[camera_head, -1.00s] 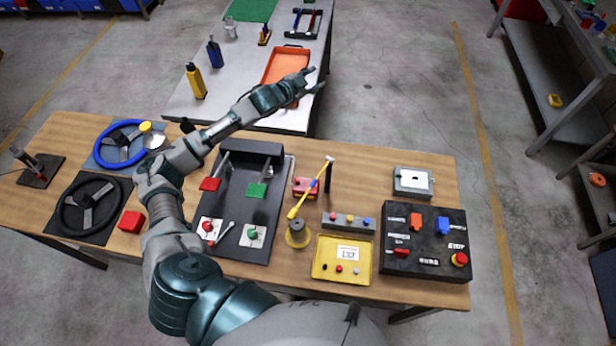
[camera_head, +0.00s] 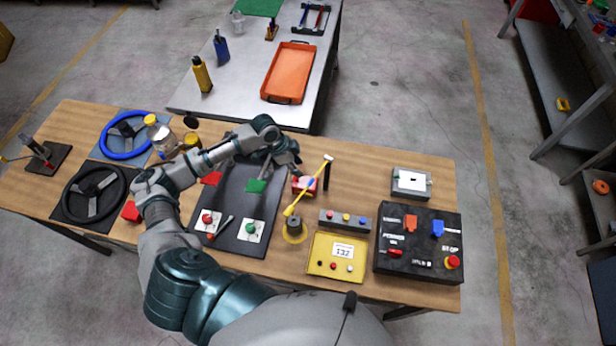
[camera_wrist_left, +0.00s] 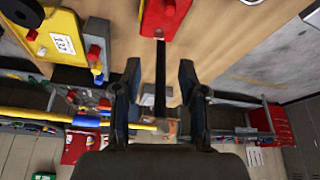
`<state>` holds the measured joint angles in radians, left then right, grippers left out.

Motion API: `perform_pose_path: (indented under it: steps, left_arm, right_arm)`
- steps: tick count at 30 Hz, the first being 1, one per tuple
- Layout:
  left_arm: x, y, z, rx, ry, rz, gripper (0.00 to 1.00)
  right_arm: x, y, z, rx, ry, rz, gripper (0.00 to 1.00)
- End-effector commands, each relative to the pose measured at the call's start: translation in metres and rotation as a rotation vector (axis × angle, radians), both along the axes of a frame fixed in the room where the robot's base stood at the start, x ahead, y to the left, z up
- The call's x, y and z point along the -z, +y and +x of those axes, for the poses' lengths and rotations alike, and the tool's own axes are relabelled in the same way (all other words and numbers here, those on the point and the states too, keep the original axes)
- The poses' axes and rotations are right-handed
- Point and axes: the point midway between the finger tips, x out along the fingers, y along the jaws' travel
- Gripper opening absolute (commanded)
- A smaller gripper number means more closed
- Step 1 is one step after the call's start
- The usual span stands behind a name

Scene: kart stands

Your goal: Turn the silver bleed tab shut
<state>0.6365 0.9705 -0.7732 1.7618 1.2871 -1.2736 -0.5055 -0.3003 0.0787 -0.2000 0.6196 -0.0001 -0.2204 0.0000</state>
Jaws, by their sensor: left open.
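In the left wrist view the gripper (camera_wrist_left: 158,70) is open, with a finger on each side of a thin black post (camera_wrist_left: 160,78). Whether either finger touches the post I cannot tell. The red block (camera_wrist_left: 165,16) lies beyond the fingertips. A silver piece is too small to make out on it, so I cannot place the bleed tab for sure. My right gripper is not in view.
A yellow tray (camera_head: 316,272), a button strip (camera_head: 345,221) and a black switch panel (camera_head: 385,262) stand to the right. Two steering wheels are at left. An orange tray (camera_head: 268,96) lies on the back table.

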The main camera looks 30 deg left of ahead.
Motion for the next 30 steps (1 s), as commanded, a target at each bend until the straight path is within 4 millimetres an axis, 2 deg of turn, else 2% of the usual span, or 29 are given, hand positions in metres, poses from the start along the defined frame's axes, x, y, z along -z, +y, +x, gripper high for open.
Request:
perform_pose_path:
  steps: [6, 12, 18, 25, 26, 30]
  left_arm:
    - [0.047, -0.019, 0.009, -0.001, 0.004, -0.001, 0.42]
    - [0.075, -0.029, 0.015, -0.003, 0.001, -0.001, 0.42]
    - [0.086, -0.032, 0.017, -0.001, -0.002, 0.001, 0.42]
    - [0.087, -0.031, 0.017, -0.001, -0.002, 0.000, 0.42]
    - [0.087, -0.031, 0.017, -0.002, -0.001, 0.001, 0.37]
    - [0.087, -0.031, 0.017, -0.002, -0.001, 0.001, 0.02]
  right_arm:
    - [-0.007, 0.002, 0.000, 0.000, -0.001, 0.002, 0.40]
    - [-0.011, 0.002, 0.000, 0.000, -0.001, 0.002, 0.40]
    - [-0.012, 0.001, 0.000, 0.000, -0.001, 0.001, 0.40]
    - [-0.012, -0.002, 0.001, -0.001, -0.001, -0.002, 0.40]
    - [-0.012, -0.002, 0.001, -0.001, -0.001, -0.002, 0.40]
    - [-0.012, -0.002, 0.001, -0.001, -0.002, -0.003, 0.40]
